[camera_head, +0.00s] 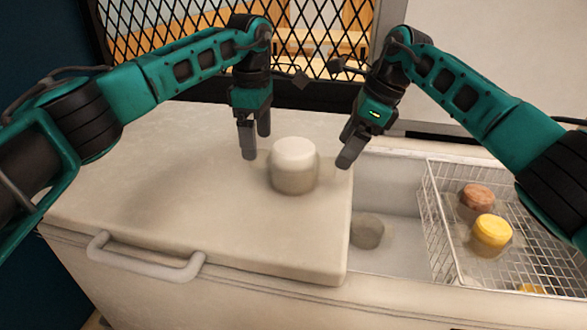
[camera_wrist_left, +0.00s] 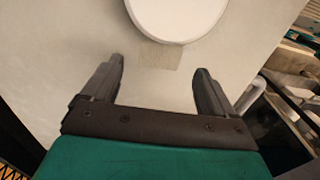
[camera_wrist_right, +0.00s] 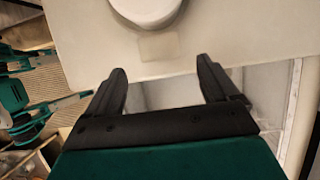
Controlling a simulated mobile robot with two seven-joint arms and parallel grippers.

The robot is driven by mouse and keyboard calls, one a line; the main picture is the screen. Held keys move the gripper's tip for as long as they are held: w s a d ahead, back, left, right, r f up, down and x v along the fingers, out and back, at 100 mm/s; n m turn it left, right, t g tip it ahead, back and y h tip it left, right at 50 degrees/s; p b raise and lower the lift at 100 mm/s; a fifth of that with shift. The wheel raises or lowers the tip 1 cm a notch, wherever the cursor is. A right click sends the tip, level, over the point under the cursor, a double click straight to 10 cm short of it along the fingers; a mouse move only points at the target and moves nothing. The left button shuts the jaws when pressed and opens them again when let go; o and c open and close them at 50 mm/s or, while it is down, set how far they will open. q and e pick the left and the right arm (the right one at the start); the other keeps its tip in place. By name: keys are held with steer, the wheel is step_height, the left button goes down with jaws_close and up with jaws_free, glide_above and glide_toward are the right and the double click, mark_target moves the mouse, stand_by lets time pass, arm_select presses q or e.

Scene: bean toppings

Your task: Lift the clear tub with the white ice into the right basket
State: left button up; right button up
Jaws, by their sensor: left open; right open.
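The clear tub with white ice (camera_head: 294,166) stands upright on the closed lid of the chest freezer, near the lid's right edge. Its white top also shows at the upper edge of the left wrist view (camera_wrist_left: 178,18) and the right wrist view (camera_wrist_right: 146,9). My left gripper (camera_head: 256,145) is open and empty, just left of the tub. My right gripper (camera_head: 350,152) is open and empty, just right of the tub, by the lid's edge. Both are apart from the tub. The right basket (camera_head: 431,215) is a white wire basket in the open right part of the freezer.
The basket holds a tub with a brown top (camera_head: 476,198), one with a yellow top (camera_head: 492,233) and another yellow item (camera_head: 532,288) at its front. A greyish tub (camera_head: 367,231) sits in the freezer left of the basket. The lid (camera_head: 150,200) has clear room left of the tub.

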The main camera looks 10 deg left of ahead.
mark_target(259, 160)
arm_select(q)
step_height(259, 160, down, 6)
steer(key=shift+f, duration=0.15)
arm_select(e)
steer(key=x, duration=0.6)
steer(key=shift+f, duration=0.15)
arm_select(q)
steer(key=shift+c, duration=0.4)
arm_select(e)
steer(key=shift+c, duration=0.4)
arm_select(q)
steer(key=c, duration=1)
arm_select(e)
steer(key=c, duration=1)
